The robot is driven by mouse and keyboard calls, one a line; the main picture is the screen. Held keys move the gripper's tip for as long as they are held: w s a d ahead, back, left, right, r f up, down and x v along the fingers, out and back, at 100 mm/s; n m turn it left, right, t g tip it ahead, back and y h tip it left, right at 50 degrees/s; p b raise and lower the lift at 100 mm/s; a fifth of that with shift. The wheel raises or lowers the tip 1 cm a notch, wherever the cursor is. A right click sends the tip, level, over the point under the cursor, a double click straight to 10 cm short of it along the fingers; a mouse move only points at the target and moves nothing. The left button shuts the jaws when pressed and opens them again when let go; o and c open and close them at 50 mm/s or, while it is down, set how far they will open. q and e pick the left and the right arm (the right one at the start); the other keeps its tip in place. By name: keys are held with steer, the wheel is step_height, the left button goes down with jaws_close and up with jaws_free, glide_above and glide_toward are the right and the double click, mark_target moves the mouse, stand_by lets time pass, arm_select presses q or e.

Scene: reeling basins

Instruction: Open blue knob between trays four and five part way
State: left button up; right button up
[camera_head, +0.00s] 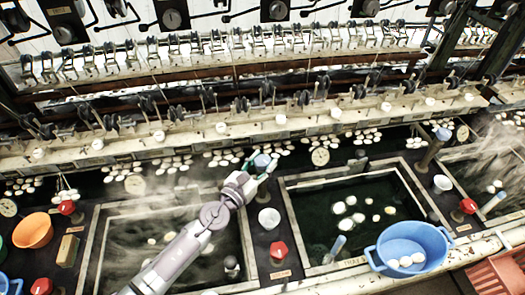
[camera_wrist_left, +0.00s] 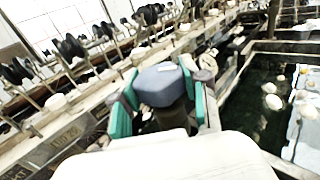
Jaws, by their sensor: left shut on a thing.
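The blue knob (camera_head: 262,161) stands on a dark post at the back of the divider between two water trays. My left gripper (camera_head: 260,167) reaches it from the front, its arm crossing the left tray. The gripper is shut on the knob. In the left wrist view the blue-grey knob (camera_wrist_left: 160,84) sits between the two green-padded fingers (camera_wrist_left: 160,105), which touch its sides. The knob's turn angle cannot be told. My right gripper is not in view.
Below the knob on the divider are a white cup (camera_head: 269,218) and a red knob (camera_head: 279,250). The right tray (camera_head: 290,215) holds floating cocoons. A blue basin (camera_head: 412,240) stands at its front right corner. An orange bowl (camera_head: 33,230) is at far left. Steam covers the left tray.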

arm_select(q)
steer(key=shift+n+t+y+p, duration=0.7)
steer(key=shift+n+y, duration=0.2)
steer(key=shift+y, duration=0.3)
steer(key=o, duration=1.2)
steer(key=shift+c, duration=0.2)
steer(key=v, duration=1.2)
